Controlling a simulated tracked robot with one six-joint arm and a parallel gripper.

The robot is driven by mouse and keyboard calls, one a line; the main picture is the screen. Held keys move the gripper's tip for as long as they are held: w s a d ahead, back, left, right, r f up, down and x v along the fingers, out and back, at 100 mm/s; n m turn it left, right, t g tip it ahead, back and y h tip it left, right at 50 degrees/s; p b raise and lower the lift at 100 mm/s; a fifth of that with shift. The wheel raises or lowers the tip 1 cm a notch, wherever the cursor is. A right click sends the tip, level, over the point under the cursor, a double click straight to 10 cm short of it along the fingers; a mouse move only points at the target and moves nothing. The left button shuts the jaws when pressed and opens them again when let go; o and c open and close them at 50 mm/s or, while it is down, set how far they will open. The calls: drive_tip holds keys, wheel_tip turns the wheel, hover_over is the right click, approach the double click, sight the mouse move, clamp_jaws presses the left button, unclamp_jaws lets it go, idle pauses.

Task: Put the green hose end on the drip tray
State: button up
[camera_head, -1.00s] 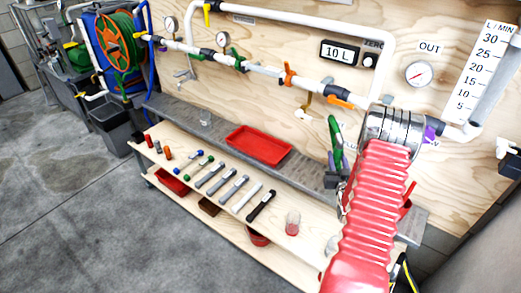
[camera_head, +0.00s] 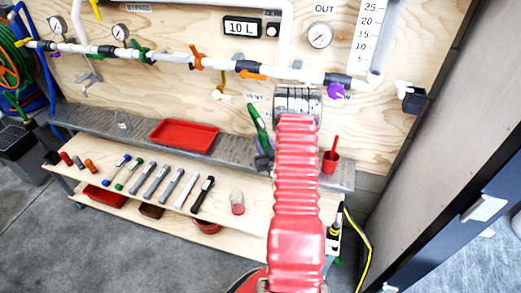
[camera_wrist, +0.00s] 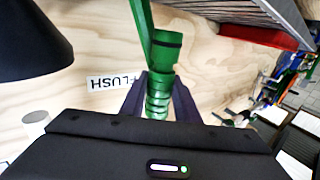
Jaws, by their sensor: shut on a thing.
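My gripper (camera_wrist: 157,100) is shut on the green hose end (camera_wrist: 160,75), which stands between the two dark fingers in the wrist view. In the head view the green hose end (camera_head: 259,125) shows as a slanted green piece in front of the plywood wall, left of my red-sleeved arm. My gripper is largely hidden behind the arm there. The red drip tray (camera_head: 184,136) lies on the grey ledge, left of the green hose end and apart from it. A red edge of the tray (camera_wrist: 258,37) also shows at the upper right of the wrist view.
A white pipe (camera_head: 180,58) with coloured valves crosses the wall above. A red cup (camera_head: 330,162) stands right of my arm.

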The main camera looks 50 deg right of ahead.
drive_tip(key=shift+f, duration=2.05)
drive_tip(key=o, duration=1.1)
drive_tip(key=shift+f, duration=0.1)
drive_tip(key=shift+o, duration=0.2)
drive_tip(key=v, duration=1.2)
